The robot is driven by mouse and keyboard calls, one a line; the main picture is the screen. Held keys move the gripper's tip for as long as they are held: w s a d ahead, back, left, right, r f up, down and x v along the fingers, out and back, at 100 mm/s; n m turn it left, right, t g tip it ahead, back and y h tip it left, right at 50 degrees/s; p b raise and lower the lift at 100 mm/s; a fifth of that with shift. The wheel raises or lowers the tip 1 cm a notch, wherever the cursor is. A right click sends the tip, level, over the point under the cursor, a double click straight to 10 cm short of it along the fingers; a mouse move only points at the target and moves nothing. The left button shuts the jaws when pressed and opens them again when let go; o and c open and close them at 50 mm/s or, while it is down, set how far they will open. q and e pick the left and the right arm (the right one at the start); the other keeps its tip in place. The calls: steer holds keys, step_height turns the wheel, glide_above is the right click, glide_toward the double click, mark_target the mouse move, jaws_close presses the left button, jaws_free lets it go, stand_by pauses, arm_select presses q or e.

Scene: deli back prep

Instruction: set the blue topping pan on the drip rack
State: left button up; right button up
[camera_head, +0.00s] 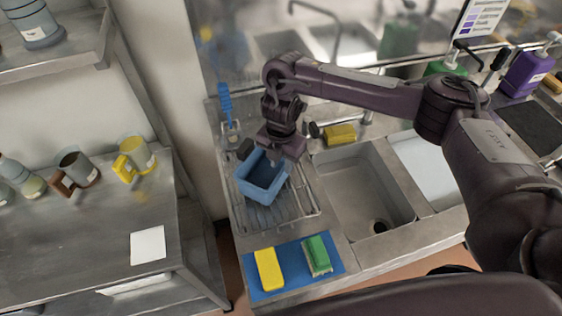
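The blue topping pan (263,191) is an open rectangular tub at the wire drip rack (298,207), left of the sink. It appears upright, over the rack's left and middle part; I cannot tell whether its base touches the wires. My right gripper (273,160) points down at the pan's far rim, with its fingers beside or over that rim. The gripper's body hides the far rim and most of the fingertips, so its grip is unclear. My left gripper is out of view.
A blue mat (288,284) with a yellow sponge (268,269) and a green sponge (317,255) lies in front of the rack. The sink basin (365,190) is to the right. Mugs (135,158) stand on the left shelf. A blue brush (225,103) stands behind the rack.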

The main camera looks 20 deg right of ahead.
steer(key=shift+r, duration=2.15)
steer(key=shift+s, duration=0.1)
